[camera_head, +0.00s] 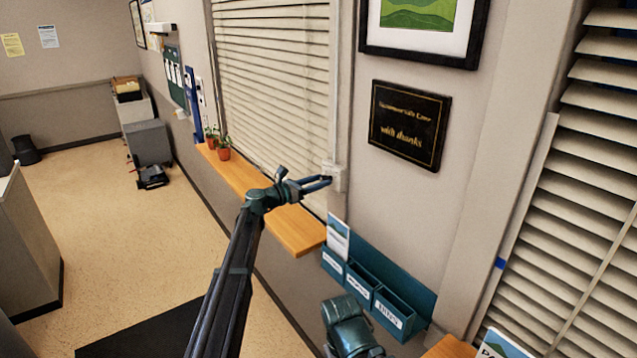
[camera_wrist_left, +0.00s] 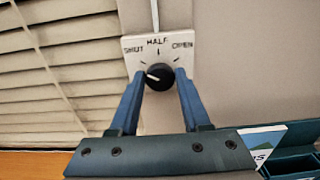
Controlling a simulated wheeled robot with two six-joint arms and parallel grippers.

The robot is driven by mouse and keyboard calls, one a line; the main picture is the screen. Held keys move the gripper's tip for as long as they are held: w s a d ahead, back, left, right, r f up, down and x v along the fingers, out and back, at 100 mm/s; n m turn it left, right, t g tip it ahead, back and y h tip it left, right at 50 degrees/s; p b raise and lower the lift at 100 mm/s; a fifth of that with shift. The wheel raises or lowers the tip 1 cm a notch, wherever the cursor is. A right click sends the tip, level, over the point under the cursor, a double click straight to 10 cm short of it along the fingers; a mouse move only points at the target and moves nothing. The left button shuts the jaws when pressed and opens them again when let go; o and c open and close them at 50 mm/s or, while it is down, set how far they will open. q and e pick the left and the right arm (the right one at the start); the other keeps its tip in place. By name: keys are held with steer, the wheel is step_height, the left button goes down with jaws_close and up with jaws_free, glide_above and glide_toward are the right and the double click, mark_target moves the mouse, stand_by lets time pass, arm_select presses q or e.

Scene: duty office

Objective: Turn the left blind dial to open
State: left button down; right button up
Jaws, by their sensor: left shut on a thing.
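The left blind dial is a black round knob (camera_wrist_left: 159,77) on a white plate (camera_wrist_left: 183,41) marked SHUT, HALF and OPEN. Its white pointer mark faces left, on the SHUT side. In the head view the plate (camera_head: 340,178) sits on the wall at the right edge of the left blind (camera_head: 270,75). My left gripper (camera_head: 327,182) reaches it from the left. In the left wrist view its two blue fingers (camera_wrist_left: 160,80) are on either side of the knob, shut on it. The left blind's slats look closed. My right gripper's fingers do not show.
An orange sill (camera_head: 298,232) with small potted plants (camera_head: 222,150) runs under the blind. A teal leaflet rack (camera_head: 395,310) hangs below and right of the dial. A black plaque (camera_head: 409,125) and a framed picture are on the wall. Another blind (camera_head: 590,190) is at right.

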arm_select(q)
steer(key=shift+m, duration=0.3)
steer(key=m, duration=2.3)
steer(key=shift+s+d+f+b, duration=0.15)
steer(key=shift+s+f+b, duration=0.05)
steer(key=shift+f+b, duration=0.15)
steer(key=shift+m, duration=0.3)
steer(key=shift+c, duration=2)
jaws_free()
